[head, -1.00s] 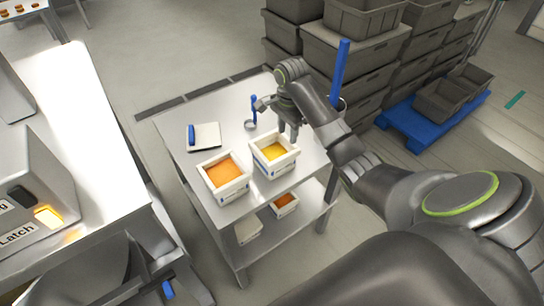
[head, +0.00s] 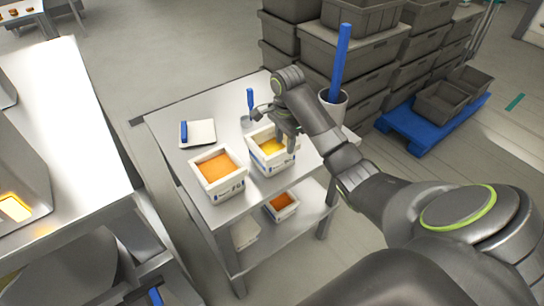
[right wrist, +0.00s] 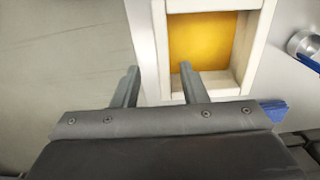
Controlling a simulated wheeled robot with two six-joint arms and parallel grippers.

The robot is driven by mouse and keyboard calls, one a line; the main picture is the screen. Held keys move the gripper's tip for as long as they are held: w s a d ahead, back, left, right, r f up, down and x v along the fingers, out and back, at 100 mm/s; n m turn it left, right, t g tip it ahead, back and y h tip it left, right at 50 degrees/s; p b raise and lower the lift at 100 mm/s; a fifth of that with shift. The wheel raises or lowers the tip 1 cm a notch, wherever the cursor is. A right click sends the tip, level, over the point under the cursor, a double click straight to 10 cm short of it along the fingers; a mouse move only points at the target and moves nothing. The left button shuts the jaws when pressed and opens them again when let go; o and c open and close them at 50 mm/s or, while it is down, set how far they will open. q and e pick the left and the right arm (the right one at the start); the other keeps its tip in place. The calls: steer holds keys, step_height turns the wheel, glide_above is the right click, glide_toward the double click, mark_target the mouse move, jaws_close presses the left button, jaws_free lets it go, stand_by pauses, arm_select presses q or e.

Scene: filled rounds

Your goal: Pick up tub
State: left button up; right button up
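A white tub with yellow filling (head: 262,164) stands on the steel table, and its wall and filling also show in the right wrist view (right wrist: 160,40). A second white tub with orange filling (head: 222,192) stands just left of it. My right gripper (head: 286,143) is at the right part of the yellow tub. In the right wrist view my right gripper (right wrist: 160,70) is open, one finger outside the tub wall and the other on the yellow side, with gaps to the wall. Whether the fingers reach below the rim is hard to tell. My left gripper is not in view.
Another tub (head: 282,213) sits on the lower shelf. Grey crates (head: 350,50) are stacked behind.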

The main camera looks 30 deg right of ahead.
mark_target(283, 151)
steer(key=shift+a+f+b, duration=0.1)
steer(key=shift+f+b, duration=2.2)
steer(key=shift+f, duration=0.4)
step_height(283, 151, down, 4)
steer(key=shift+w+r, duration=0.15)
steer(key=shift+r, duration=0.1)
steer(key=shift+r, duration=0.1)
jaws_close()
